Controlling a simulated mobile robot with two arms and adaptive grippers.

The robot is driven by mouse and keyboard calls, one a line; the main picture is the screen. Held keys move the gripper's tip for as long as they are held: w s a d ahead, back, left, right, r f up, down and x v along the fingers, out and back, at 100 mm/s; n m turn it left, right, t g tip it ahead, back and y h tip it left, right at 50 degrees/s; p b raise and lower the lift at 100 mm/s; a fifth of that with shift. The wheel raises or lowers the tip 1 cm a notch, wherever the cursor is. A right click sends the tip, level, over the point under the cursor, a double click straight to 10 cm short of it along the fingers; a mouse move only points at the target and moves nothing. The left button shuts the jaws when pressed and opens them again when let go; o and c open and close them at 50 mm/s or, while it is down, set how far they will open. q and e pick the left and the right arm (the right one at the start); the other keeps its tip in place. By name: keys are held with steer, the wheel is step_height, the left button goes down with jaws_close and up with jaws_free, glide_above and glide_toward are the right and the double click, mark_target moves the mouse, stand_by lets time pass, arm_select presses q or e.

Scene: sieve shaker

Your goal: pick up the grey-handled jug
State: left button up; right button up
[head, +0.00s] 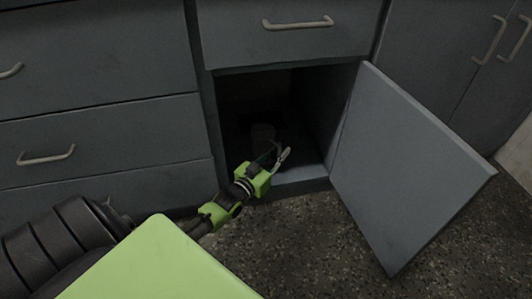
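I cannot tell how far the fingertips are from the vessel. My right gripper is not in view.
The cabinet door (405,165) stands wide open on the right. Closed drawers (95,130) are on the left, and another drawer (285,35) is above the opening. The cabinet's side walls and floor edge (300,178) bound the space. The speckled floor (310,245) in front is clear.

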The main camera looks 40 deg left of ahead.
arm_select(q)
jaws_close()
steer(key=shift+r, duration=0.15)
steer(key=shift+r, duration=0.15)
